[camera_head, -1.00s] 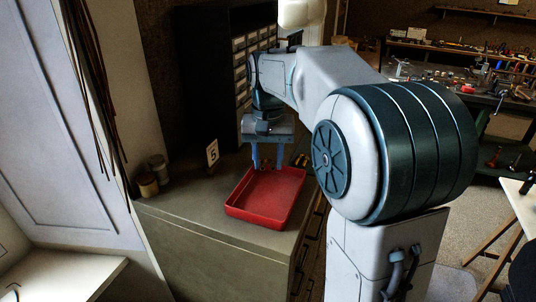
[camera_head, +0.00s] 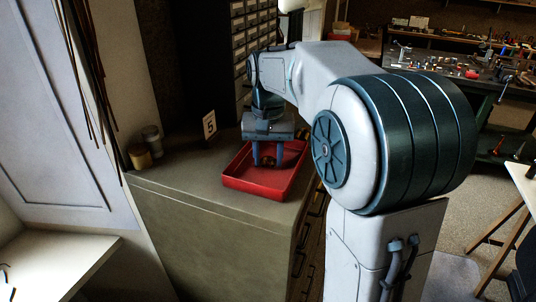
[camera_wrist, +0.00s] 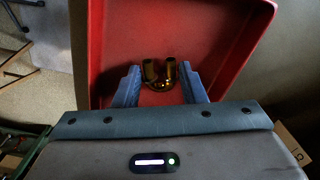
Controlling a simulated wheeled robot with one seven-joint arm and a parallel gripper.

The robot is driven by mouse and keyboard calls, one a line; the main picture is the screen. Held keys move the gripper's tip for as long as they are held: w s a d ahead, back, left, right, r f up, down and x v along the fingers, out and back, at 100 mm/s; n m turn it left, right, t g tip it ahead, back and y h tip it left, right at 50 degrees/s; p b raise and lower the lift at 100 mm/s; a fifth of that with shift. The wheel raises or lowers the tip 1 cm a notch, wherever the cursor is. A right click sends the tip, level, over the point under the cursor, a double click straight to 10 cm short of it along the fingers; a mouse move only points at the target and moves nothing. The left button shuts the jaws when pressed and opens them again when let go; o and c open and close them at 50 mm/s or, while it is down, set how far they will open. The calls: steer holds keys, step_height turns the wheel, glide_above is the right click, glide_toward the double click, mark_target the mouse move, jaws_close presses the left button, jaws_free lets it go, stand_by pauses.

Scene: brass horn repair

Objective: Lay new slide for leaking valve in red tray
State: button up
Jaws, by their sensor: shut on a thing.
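The red tray (camera_head: 262,186) lies on top of the cabinet. My gripper (camera_head: 268,162) points down over the tray, its fingers inside the tray's outline. In the wrist view my gripper (camera_wrist: 160,88) is shut on a small brass slide (camera_wrist: 158,76), with two upright tubes and a curved part showing between the blue fingers. Behind it is the red floor of the tray (camera_wrist: 225,30). I cannot tell whether the slide touches the floor. The slide does not show clearly in the head view.
A card marked 5 (camera_head: 209,126) stands left of the tray. Two small jars (camera_head: 140,157) stand at the cabinet's left edge. A dark drawer unit (camera_head: 238,60) rises behind. The cabinet top (camera_head: 190,185) left of the tray is clear.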

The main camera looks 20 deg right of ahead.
steer(key=o, duration=1)
step_height(320, 180, up, 14)
steer(key=shift+f, duration=0.1)
steer(key=shift+s, duration=0.1)
